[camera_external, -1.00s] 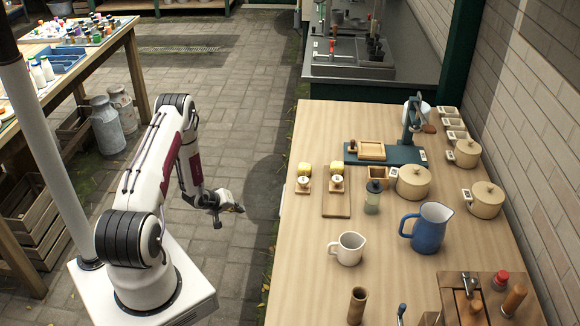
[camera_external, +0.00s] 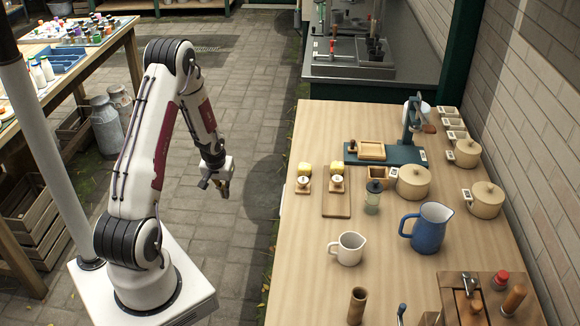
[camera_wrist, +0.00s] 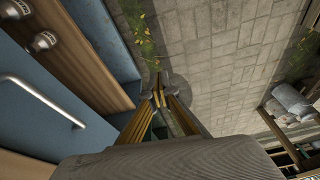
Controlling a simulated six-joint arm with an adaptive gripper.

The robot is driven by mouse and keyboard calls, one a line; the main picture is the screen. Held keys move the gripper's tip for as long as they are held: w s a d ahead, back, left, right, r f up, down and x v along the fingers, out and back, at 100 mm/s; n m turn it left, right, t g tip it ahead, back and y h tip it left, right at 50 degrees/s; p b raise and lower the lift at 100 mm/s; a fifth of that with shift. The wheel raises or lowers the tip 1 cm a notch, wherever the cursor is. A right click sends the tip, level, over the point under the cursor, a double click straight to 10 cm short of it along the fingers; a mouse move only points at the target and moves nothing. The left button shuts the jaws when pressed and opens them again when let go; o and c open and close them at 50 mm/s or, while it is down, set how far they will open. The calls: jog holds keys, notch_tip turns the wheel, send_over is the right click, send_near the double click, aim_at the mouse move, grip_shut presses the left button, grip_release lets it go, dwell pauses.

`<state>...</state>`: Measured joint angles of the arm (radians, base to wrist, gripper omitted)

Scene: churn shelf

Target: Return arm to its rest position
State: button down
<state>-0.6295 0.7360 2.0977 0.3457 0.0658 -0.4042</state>
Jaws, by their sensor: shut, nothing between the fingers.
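My gripper (camera_external: 222,188) hangs over the paved floor, left of the wooden table, pointing down and a little right. It is apart from everything around it. In the wrist view my gripper (camera_wrist: 160,92) shows its fingers together with nothing held, the paving beyond them. My arm is bent high at the elbow, above my white base.
The wooden table (camera_external: 300,255) at right holds a white mug (camera_external: 347,249), a blue jug (camera_external: 428,228), lidded pots (camera_external: 413,182) and a scale (camera_external: 398,153). A grey pole (camera_external: 40,150) stands left of my arm. Milk cans (camera_external: 106,127) and another table stand at left. The paving between is clear.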

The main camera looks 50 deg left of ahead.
jog(key=s+d+r+m+t, duration=0.1)
jog(key=s+d+r, duration=0.4)
jog(key=d+r, duration=0.5)
jog(key=s+d+r+m+t+h, duration=0.1)
jog(key=s+d+r+m, duration=0.3)
jog(key=d+r, duration=0.5)
jog(key=s+d+r+m+t, duration=0.1)
jog(key=s+d+r+m, duration=0.2)
jog(key=s+d+r, duration=0.5)
notch_tip(320, 180, up, 9)
jog(key=d, duration=0.2)
jog(key=shift+s+d+h, duration=0.2)
jog(key=shift+d+h, duration=0.15)
jog(key=shift+h, duration=0.05)
jog(key=shift+f, duration=0.1)
